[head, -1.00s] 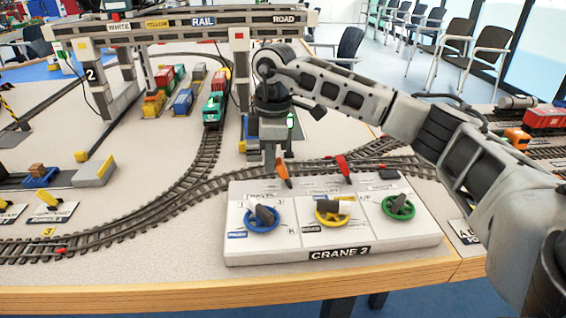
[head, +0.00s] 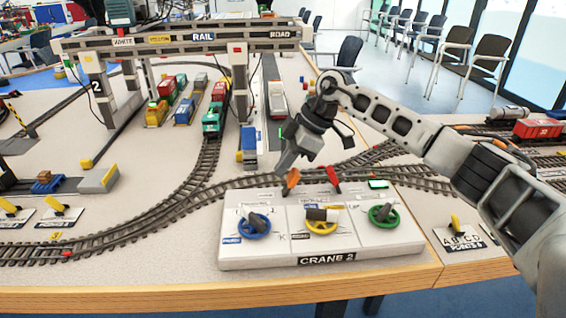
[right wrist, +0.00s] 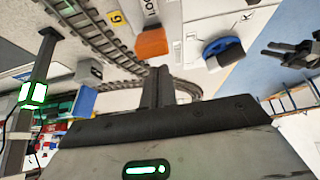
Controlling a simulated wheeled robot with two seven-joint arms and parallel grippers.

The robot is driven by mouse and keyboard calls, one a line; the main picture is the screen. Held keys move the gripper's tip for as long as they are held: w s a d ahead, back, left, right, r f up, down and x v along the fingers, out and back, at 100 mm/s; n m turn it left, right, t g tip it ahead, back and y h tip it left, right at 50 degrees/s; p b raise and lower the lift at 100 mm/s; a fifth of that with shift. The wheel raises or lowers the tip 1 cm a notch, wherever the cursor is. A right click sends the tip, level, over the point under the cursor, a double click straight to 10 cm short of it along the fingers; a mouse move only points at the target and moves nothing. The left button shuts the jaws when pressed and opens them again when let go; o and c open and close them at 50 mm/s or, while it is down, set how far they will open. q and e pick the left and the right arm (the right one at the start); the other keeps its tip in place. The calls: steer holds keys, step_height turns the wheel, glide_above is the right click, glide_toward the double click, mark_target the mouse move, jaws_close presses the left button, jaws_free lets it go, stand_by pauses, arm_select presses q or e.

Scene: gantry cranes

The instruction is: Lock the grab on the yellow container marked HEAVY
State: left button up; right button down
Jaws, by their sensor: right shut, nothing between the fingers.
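The Crane 2 panel (head: 320,259) lies at the table's front. My right gripper (head: 283,168) is shut and empty, tilted just above and left of the orange lever. In the right wrist view the shut fingers (right wrist: 157,85) are near the orange lever (right wrist: 153,42); contact cannot be told. A yellow container (head: 156,113) stands under the gantry (head: 180,46); no HEAVY marking is readable.
Red (head: 166,87) and blue (head: 183,110) containers stand near the yellow one. A green train (head: 212,122) is on the curved track behind the panel. A truck (head: 277,98) stands beyond my gripper. A points panel (head: 460,240) lies right of the crane panel.

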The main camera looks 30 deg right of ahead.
steer(key=shift+r+p, duration=0.75)
steer(key=shift+p, duration=0.25)
arm_select(q)
step_height(320, 180, up, 3)
steer(key=shift+f, duration=0.15)
